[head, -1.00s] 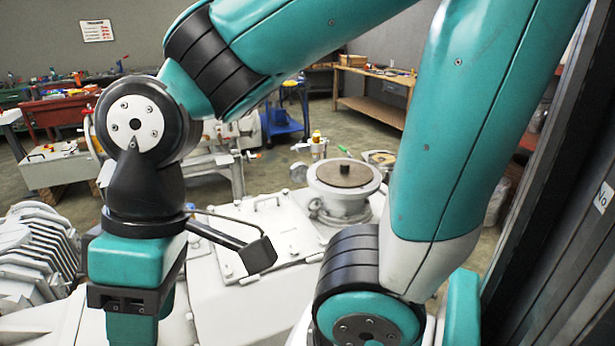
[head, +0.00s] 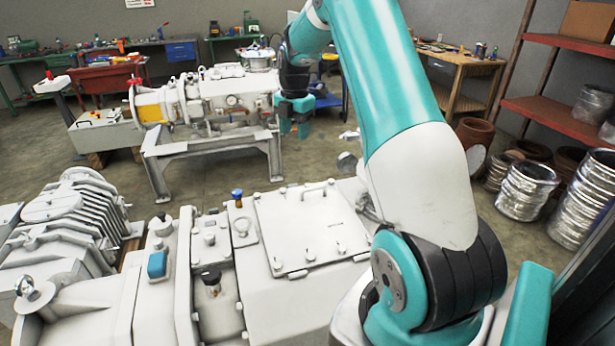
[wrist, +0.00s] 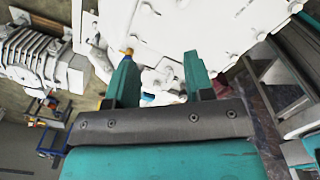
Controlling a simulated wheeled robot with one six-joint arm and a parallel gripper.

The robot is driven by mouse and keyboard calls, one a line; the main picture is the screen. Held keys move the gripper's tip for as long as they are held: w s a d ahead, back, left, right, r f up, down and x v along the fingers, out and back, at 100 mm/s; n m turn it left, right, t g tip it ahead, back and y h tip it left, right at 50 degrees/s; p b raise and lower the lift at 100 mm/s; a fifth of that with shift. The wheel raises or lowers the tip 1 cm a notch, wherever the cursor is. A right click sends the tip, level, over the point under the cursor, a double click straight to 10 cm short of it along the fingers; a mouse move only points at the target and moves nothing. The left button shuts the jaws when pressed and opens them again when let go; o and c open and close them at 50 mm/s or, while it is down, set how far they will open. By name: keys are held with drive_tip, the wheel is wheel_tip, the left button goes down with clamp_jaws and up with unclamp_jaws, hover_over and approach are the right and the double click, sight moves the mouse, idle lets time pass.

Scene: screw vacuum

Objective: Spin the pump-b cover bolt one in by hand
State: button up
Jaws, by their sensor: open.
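A white pump housing (head: 265,290) fills the lower middle of the head view. I cannot tell which bolt is bolt one, or whether this is pump-b. My gripper (head: 296,125) is away beyond the cover, in front of the rear machine, and small in this view. In the wrist view my gripper (wrist: 160,78) has its two teal fingers wide apart with nothing held between them. White machine parts (wrist: 160,80) show behind the gap.
A second white machine (head: 215,105) stands on a grey frame at the back. A finned white casing (head: 75,215) is at the left. Workbenches line the back wall. Metal drums (head: 525,190) and red shelves (head: 560,118) stand at the right. Open floor lies between.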

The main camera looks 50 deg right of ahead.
drive_tip(key=n, duration=0.1)
hover_over(308, 185)
wheel_tip(308, 185, down, 2)
wheel_tip(308, 185, down, 17)
drive_tip(key=p, duration=0.5)
drive_tip(key=shift+w, duration=0.1)
clamp_jaws()
